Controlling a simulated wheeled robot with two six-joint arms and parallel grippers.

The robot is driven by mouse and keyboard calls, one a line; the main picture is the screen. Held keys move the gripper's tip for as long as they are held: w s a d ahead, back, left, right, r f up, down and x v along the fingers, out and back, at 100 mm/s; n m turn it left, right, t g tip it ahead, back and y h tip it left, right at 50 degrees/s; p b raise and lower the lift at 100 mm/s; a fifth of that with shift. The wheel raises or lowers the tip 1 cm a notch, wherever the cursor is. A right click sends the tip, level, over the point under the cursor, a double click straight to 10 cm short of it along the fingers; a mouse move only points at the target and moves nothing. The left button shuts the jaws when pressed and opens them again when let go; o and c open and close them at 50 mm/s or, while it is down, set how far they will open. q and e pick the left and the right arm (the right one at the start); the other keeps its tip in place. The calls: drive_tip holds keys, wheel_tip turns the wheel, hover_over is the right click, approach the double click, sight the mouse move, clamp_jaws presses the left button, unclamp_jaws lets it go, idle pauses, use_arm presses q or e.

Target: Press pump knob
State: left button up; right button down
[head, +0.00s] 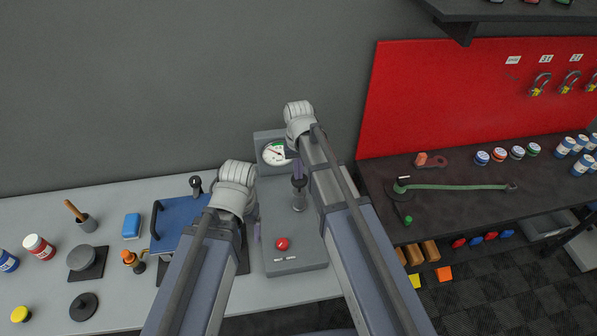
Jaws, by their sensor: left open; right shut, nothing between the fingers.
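A grey pump unit (275,200) stands on the light bench, with a round dial gauge (277,153) on its back panel. A dark knob (299,183) on a bright metal shaft (299,203) rises from its right side. My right gripper (298,168) is shut and empty, pointing down right at the top of the knob; I cannot tell whether they touch.
A blue plate (179,224) with a black handle lies left of the unit, partly behind my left arm. Left of it are a blue block (131,225), a grey disc (82,257) and several jars. A dark bench (450,210) with a green-strapped tool stands right.

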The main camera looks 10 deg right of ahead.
sight(299, 183)
wheel_tip(299, 183, down, 5)
drive_tip(key=b, duration=0.5)
drive_tip(key=shift+s+f, duration=0.1)
drive_tip(key=shift+s, duration=0.1)
drive_tip(key=shift+r+p, duration=0.7)
drive_tip(key=shift+r, duration=0.1)
wheel_tip(299, 183, up, 13)
drive_tip(key=p, duration=1.2)
drive_tip(key=shift+w+p, duration=0.2)
drive_tip(key=shift+p, duration=0.2)
